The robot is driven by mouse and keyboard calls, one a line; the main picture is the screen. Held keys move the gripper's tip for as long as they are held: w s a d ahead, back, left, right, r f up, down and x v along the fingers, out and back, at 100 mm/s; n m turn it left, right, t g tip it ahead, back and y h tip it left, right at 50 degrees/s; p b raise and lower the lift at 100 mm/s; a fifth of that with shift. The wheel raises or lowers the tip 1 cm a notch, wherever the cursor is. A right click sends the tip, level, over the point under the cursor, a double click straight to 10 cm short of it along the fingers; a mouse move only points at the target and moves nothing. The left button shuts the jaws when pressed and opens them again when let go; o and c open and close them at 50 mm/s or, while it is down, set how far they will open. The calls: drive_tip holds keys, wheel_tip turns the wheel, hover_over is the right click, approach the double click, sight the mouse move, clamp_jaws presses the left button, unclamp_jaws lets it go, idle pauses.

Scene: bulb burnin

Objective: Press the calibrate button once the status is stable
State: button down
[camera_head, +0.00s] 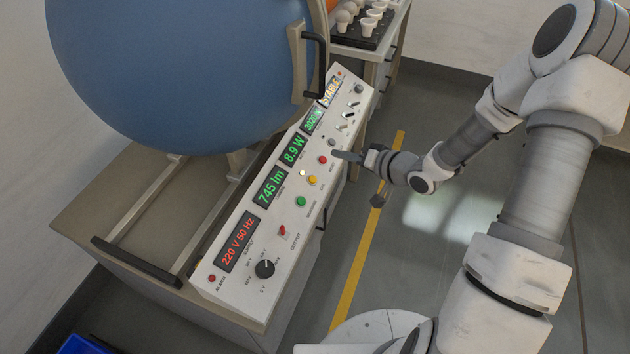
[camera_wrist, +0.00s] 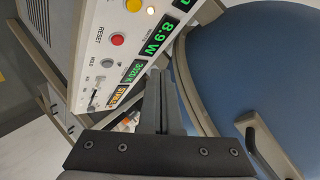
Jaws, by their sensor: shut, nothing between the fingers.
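The instrument panel (camera_head: 232,275) slopes beneath a big blue sphere. Its far-end status display (camera_head: 331,89) reads STABLE in amber; part of it shows in the wrist view (camera_wrist: 119,96). A green button (camera_head: 300,201), a yellow button (camera_head: 312,180) and a red button (camera_head: 322,160) sit in a row. The red one is labelled RESET in the wrist view (camera_wrist: 117,39). The other button labels are too small to read, so I cannot tell which is calibrate.
The blue sphere (camera_head: 180,70) fills the space behind the panel, with a dark handle (camera_head: 318,65) on its frame. A black tray (camera_head: 366,32) of bulbs and white cups stands beyond. The floor with a yellow stripe (camera_head: 352,280) is open at right.

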sight(312, 180)
drive_tip(key=shift+s+a+f+m+y, duration=0.2)
drive_tip(key=shift+a+f+m+y, duration=0.1)
drive_tip(key=shift+a+f+y, duration=0.35)
drive_tip(key=shift+d+f+b, duration=0.1)
drive_tip(key=shift+b, duration=0.2)
drive_tip(key=f+b, duration=0.2)
drive_tip(key=a+f+b, duration=0.1)
drive_tip(key=b, duration=0.1)
drive_tip(key=w+a+f+b, duration=0.1)
drive_tip(key=f+b, duration=0.1)
drive_tip(key=shift+a+f, duration=0.25)
drive_tip(key=shift+f, duration=0.05)
drive_tip(key=shift+w+a+f+b, duration=0.15)
drive_tip(key=shift+a+f+b, duration=0.15)
drive_tip(key=shift+f+b, duration=0.2)
drive_tip(key=shift+w+a+f+b, duration=0.15)
drive_tip(key=shift+a+f+b, duration=0.2)
drive_tip(key=shift+f, duration=0.2)
idle(0.8)
drive_tip(key=shift+a+f, duration=0.1)
drive_tip(key=shift+f, duration=0.3)
drive_tip(key=shift+w+a+f+b, duration=0.1)
drive_tip(key=shift+a+f+b, duration=0.1)
drive_tip(key=shift+f+b, duration=0.2)
idle(0.5)
drive_tip(key=shift+r, duration=0.2)
drive_tip(key=shift+d+r+p, duration=0.4)
drive_tip(key=shift+r+p, duration=0.2)
drive_tip(key=shift+p, duration=0.2)
